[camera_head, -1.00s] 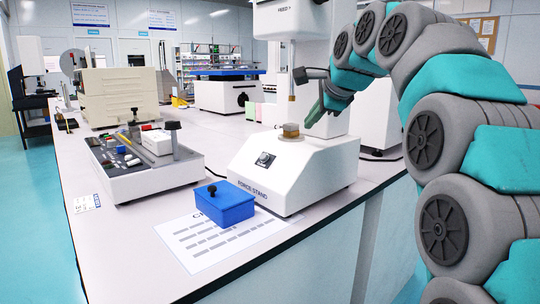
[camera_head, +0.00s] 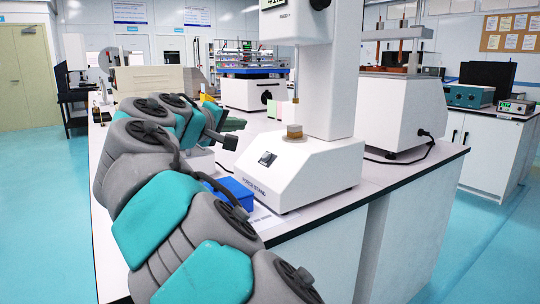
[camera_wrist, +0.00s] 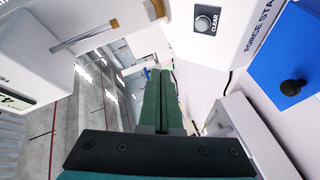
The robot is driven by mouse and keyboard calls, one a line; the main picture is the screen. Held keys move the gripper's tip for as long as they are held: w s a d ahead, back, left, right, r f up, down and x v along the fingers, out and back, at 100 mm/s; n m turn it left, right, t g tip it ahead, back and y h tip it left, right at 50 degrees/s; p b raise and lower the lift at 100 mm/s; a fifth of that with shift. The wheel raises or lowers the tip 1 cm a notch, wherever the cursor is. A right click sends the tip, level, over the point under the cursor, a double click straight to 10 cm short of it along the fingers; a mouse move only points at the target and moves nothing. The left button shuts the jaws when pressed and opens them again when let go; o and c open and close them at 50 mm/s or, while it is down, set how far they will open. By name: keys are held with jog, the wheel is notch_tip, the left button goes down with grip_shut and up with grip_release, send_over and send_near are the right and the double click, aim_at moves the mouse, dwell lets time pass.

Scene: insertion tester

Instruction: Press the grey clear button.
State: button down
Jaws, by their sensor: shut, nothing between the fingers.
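The grey clear button is a round knob on a dark plate marked CLEAR (camera_wrist: 205,20) at the top of the wrist view. In the head view its small dark panel (camera_head: 267,158) is on the sloped front of the white force stand (camera_head: 318,178). My gripper (camera_head: 242,124) is left of the stand's column in the head view, apart from the button. In the wrist view its green fingers (camera_wrist: 160,74) lie together, shut and empty, with their tips below and left of the button in the picture.
A blue box (camera_head: 236,190) with a black knob (camera_wrist: 292,87) is beside the stand, partly behind my arm in the head view. A brass piece (camera_head: 294,131) sits on the stand's base. Another white machine (camera_head: 400,115) stands at the right.

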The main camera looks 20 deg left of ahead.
aim_at(266, 156)
jog(key=shift+s+a+n, duration=0.3)
jog(key=shift+a+n, duration=0.15)
jog(key=shift+n, duration=0.05)
jog(key=shift+d+f, duration=0.1)
jog(key=shift+w+d+f+b, duration=0.6)
jog(key=shift+w+f, duration=0.15)
jog(key=shift+f, duration=0.35)
jog(key=shift+w+d+f+b, duration=0.65)
jog(key=shift+w+f, duration=0.1)
jog(key=shift+f, duration=0.3)
jog(key=shift+w+d+f+b, duration=0.6)
jog(key=shift+w+f, duration=0.15)
jog(key=shift+f, duration=0.35)
jog(key=shift+f, duration=0.15)
jog(key=shift+w+d+f, duration=0.2)
jog(key=shift+w+d+f+b, duration=0.15)
jog(key=shift+w+f+b, duration=0.15)
jog(key=shift+b, duration=0.1)
dwell(0.4)
jog(key=shift+s, duration=0.1)
jog(key=shift+s+a+r+p, duration=0.4)
jog(key=shift+r, duration=0.25)
jog(key=shift+r, duration=0.1)
